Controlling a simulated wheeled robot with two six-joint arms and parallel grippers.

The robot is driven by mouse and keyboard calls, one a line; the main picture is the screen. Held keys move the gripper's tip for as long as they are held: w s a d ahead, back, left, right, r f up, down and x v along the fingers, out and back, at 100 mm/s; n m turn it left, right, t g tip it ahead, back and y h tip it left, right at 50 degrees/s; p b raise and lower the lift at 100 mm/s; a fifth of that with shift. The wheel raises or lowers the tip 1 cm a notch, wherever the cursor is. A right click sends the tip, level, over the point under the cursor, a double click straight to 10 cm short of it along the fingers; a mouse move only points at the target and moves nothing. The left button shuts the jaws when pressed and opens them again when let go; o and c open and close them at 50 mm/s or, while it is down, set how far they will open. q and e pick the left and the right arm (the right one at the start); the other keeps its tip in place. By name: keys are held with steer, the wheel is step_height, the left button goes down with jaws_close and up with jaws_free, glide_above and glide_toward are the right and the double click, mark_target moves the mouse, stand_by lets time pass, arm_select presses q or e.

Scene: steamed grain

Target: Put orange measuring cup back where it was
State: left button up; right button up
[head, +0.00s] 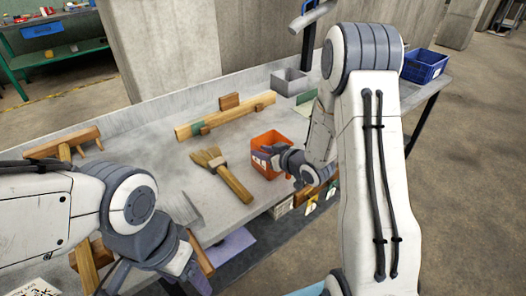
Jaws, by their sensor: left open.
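The orange measuring cup (268,140) shows as a small open-topped orange container near the front edge of the grey table, right of the brush. My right gripper (273,157) is at its front right side and overlaps its wall in the picture. The fingers partly hide the cup, and I cannot tell whether they are closed on it or whether its base touches the table. My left gripper (185,272) is open, low at the front left by the table's edge, away from the cup.
A wooden brush (223,174) lies left of the cup. A long wooden bar (227,116) and a small block (229,101) lie behind it. A grey open box (289,82) stands at the back, and a blue crate (424,66) at the far right. Bare tabletop (170,160) lies left of the brush.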

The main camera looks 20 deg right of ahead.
steer(key=shift+r, duration=0.2)
steer(key=p+v, duration=1.2)
steer(key=p, duration=0.1)
steer(key=s+a+r+n+g+h, duration=0.35)
steer(key=a+r+g, duration=0.35)
steer(key=a, duration=0.5)
steer(key=s+a+r+g, duration=0.2)
steer(key=s+a+r, duration=0.1)
steer(key=s, duration=0.7)
steer(key=s+a+r+g, duration=0.3)
steer(key=s+r, duration=0.2)
steer(key=s, duration=0.6)
steer(key=shift+a+r+g, duration=0.3)
steer(key=shift+a+r, duration=0.1)
